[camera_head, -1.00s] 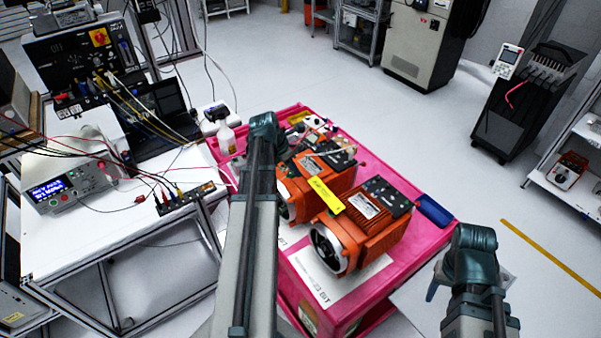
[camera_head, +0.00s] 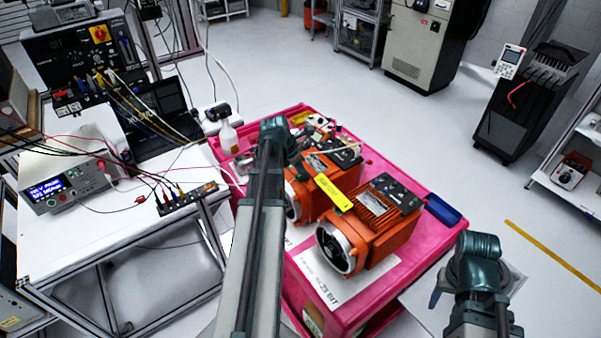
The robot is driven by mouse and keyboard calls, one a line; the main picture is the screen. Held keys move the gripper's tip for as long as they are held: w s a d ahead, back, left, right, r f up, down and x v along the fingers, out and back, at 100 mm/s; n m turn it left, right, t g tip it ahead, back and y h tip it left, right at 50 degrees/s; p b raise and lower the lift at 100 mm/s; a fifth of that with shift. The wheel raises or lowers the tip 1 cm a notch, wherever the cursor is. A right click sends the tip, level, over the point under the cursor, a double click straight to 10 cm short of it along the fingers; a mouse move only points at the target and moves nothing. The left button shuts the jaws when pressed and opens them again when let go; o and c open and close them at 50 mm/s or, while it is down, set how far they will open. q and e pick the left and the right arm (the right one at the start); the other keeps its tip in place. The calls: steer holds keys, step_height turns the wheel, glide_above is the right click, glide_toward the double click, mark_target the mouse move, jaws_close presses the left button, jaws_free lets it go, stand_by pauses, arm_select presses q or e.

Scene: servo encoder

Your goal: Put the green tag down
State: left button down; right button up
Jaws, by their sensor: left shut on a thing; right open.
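My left gripper (camera_head: 300,143) is over the far part of the pink trolley top (camera_head: 415,248), behind the rear orange motor (camera_head: 312,190). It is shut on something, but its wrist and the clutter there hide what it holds. I cannot make out a green tag anywhere. A yellow tag (camera_head: 333,192) lies across the gap between the rear motor and the front orange motor (camera_head: 372,228). My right gripper (camera_head: 437,288) is open and empty off the trolley's near right side, mostly hidden by its own wrist.
A blue tray (camera_head: 443,210) lies at the trolley's right corner. A white printed sheet (camera_head: 325,285) lies at its near edge. A spray bottle (camera_head: 228,137) stands at its far left. A bench with a power supply (camera_head: 65,175) and cables is at left.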

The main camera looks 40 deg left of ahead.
arm_select(q)
steer(key=shift+f, duration=0.15)
steer(key=c, duration=0.6)
jaws_free()
steer(key=shift+a, duration=0.1)
steer(key=p+v, duration=1.1)
steer(key=v, duration=0.1)
steer(key=shift+s, duration=0.1)
